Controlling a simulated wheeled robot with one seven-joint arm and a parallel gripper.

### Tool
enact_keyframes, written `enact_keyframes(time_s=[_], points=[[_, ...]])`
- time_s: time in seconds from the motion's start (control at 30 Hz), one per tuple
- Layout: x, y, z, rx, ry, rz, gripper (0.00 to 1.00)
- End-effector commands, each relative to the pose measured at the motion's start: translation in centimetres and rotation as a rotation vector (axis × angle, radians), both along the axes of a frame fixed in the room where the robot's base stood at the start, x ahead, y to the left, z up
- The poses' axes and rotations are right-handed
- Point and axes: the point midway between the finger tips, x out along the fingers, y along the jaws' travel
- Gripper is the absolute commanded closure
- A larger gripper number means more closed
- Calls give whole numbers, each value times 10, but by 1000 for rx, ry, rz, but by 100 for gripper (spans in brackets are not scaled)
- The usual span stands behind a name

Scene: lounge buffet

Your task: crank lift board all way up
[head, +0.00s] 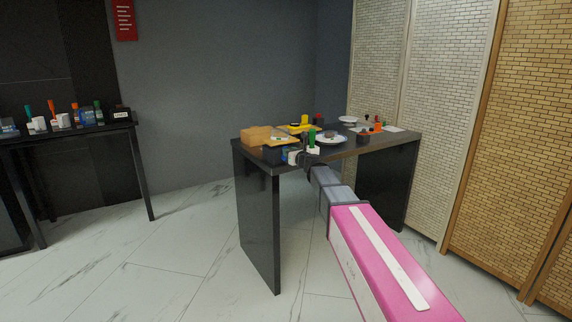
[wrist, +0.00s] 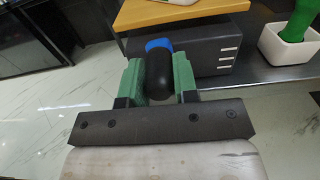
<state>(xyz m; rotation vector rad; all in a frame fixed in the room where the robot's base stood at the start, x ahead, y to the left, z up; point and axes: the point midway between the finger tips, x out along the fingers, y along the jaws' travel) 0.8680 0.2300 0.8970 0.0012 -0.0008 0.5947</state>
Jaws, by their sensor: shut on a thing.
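The lift is a dark box (wrist: 200,54) with several short white marks at its right front, near the front edge of the table. Its tan board (wrist: 185,12) lies just above the box; any gap between them is hard to judge. A white thing shows on the board at the top of the wrist view. The crank has a black knob (wrist: 159,77) and a blue part (wrist: 158,45) against the box front. My gripper (wrist: 158,80) has its green fingers on both sides of the black knob, shut on it. In the head view my gripper (head: 294,157) partly hides the lift.
A white pot (wrist: 290,48) with a green top stands close to the right of the lift. An orange-brown block (head: 257,136), a white plate (head: 330,138) and other small things crowd the dark table (head: 345,153). The floor in front is free. A second table (head: 75,132) stands left.

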Motion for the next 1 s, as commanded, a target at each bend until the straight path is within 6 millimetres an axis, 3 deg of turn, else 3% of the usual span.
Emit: enact_keyframes(time_s=[1.0], points=[[-15,21,-14,-2,1,-3,99]])
